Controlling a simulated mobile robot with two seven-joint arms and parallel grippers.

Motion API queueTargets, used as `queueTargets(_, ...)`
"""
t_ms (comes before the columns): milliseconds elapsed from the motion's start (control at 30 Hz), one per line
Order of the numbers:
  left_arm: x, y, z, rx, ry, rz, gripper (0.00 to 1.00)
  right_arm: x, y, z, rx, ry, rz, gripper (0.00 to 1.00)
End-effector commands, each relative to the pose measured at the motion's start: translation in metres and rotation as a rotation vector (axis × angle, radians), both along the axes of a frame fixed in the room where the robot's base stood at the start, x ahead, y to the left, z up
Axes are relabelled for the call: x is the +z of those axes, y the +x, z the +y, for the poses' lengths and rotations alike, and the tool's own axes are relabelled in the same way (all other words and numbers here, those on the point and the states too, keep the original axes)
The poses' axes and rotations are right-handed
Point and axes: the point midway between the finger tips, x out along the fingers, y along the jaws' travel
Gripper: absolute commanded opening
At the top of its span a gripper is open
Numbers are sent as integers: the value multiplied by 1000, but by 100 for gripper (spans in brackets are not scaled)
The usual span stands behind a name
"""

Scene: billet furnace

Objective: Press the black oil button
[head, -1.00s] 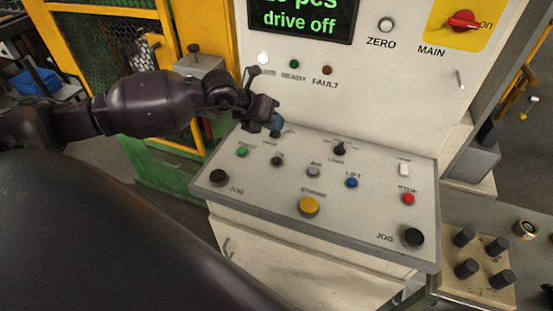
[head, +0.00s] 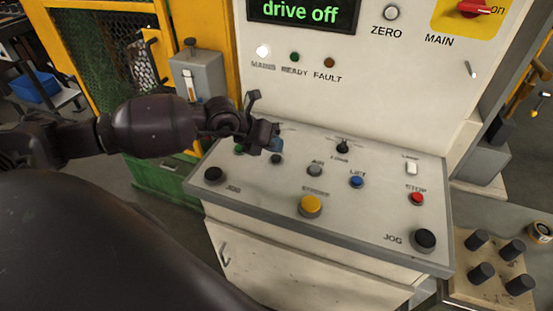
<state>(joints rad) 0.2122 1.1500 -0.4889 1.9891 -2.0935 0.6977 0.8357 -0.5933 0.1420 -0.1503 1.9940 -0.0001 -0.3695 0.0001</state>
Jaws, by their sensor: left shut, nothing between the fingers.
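The sloped control panel (head: 262,195) carries several buttons. A small black button (head: 276,159) sits in its upper left part, just right of the green button (head: 240,149); I take it for the oil button, but its label is hidden or too small to read. My left gripper (head: 272,140) is shut and empty. In the picture its fingertips are just above the small black button; I cannot tell whether they touch the panel. The gripper partly covers the green button and the panel's upper left corner. My right gripper is out of view.
Larger black jog buttons sit at the panel's left (head: 213,174) and right (head: 424,239). Near them are a yellow button (head: 310,205), a blue lift button (head: 356,182) and a red stop button (head: 416,198). The display (head: 304,11) reads "drive off".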

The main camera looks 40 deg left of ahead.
Motion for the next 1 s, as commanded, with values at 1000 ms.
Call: queueTargets(1000, 1, 0, 0, 0, 1, -1, 0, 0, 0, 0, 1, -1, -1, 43)
